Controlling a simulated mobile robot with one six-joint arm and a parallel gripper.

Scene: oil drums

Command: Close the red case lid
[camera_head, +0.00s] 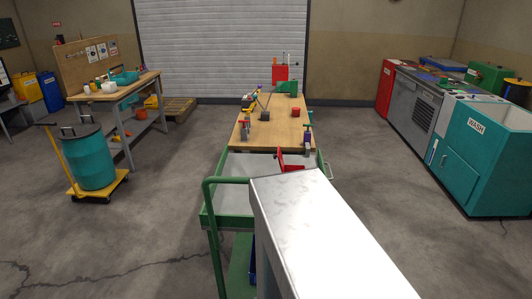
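A small red object (290,163), which looks like the red case, is at the right rear of the green cart (212,217), near the front edge of the wooden bench. A thin red panel stands up at its left side, like a raised lid. Its lower part is hidden behind a large pale metallic block (325,235) in the foreground, so I cannot tell how far the lid is open. My gripper is not in view.
A teal drum (90,162) stands on a yellow trolley at left. A teal wash station (480,155) is at right.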

